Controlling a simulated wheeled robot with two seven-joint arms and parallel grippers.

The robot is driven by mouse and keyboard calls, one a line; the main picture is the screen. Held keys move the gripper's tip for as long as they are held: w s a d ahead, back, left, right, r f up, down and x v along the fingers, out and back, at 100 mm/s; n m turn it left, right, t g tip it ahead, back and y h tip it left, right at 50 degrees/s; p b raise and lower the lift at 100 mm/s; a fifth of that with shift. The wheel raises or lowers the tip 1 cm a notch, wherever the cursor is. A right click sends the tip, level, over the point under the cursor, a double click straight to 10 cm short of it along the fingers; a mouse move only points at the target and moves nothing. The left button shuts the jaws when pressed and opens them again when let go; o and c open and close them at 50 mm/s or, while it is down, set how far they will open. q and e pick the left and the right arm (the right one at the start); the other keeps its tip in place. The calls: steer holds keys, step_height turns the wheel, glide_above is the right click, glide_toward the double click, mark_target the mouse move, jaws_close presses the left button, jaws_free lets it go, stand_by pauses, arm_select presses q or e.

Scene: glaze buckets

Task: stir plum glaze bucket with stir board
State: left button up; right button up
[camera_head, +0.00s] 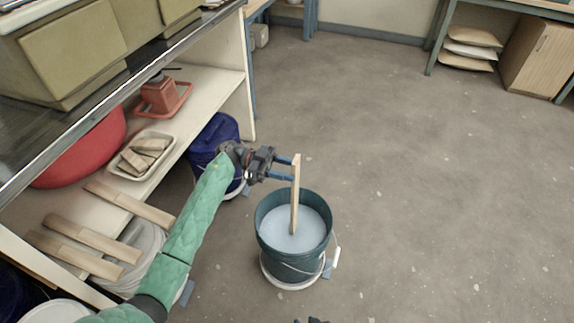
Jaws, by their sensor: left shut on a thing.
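A dark teal bucket (289,262) stands on the floor on a pale round base, its wire handle hanging at the right. Pale blue-grey liquid (308,228) fills it; no plum colour or readable label shows. A flat wooden stir board (295,196) stands nearly upright in the bucket, its lower end hidden in the liquid. My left gripper (294,168) is shut on the board's upper part, above the rim, coming from the left. Only a dark tip of my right gripper (312,320) shows at the bottom edge, in front of the bucket; its jaws cannot be made out.
A dark blue bucket (213,140) stands behind my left gripper. At the left, a shelf (200,88) holds several wooden boards (90,238), a tray of wood blocks (131,170) and a red basin (85,150). The floor (450,190) right of the teal bucket is clear.

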arm_select(q)
step_height(320, 180, down, 11)
steer(key=b, duration=0.3)
stand_by(0.8)
stand_by(0.3)
